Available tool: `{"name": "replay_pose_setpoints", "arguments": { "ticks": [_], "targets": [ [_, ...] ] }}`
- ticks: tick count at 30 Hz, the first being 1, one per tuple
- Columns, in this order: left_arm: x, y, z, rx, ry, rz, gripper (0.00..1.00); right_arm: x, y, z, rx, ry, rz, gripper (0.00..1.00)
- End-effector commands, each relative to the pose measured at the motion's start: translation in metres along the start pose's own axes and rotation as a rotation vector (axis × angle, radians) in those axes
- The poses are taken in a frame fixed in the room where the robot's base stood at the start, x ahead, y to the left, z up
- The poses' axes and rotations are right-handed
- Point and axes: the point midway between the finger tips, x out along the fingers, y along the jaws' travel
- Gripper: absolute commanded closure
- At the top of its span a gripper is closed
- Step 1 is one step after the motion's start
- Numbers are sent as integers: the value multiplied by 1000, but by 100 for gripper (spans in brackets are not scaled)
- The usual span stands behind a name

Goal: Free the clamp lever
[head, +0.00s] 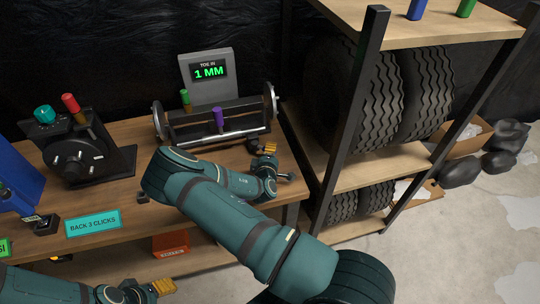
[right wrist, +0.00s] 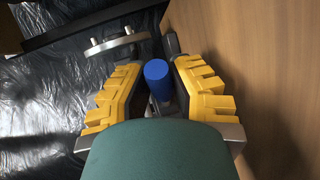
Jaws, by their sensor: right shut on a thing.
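My right gripper (head: 268,160) is at the right end of the toe-in fixture (head: 215,124), beside its right disc. In the right wrist view, a blue cylindrical handle (right wrist: 157,78) is between the yellow fingers of the right gripper (right wrist: 155,85), which are shut on it. I cannot tell from its shape alone whether it is the clamp lever. The handle is hidden in the head view.
A display (head: 208,72) reads "TOE IN 1 MM". A black device (head: 75,150) with teal and red knobs stands left on the bench (head: 130,195). A sign (head: 93,223) reads "BACK 3 CLICKS". A shelf post (head: 350,105) and tyres (head: 420,95) stand close right.

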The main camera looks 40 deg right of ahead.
Motion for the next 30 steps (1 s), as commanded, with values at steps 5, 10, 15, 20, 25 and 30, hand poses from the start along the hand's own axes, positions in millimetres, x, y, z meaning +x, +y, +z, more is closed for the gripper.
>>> {"name": "replay_pose_setpoints", "arguments": {
  "ticks": [5,10,15,20,25,30],
  "targets": [
    [-6,2,-1,-1,2,0,45,10,3,7,-32,147,-12,100],
    [-9,3,-2,-2,5,0,45,18,4,7,-53,271,-22,100],
    [-10,4,-3,-2,7,-1,45,24,5,7,-69,360,-28,100],
    [-11,4,-4,-3,8,-1,45,27,6,6,-79,414,-31,100],
    [-11,4,-4,-3,9,-1,45,29,6,5,-84,441,-32,100],
    [-11,4,-4,-3,9,-1,45,29,6,5,-85,449,-32,100]
  ]
}}
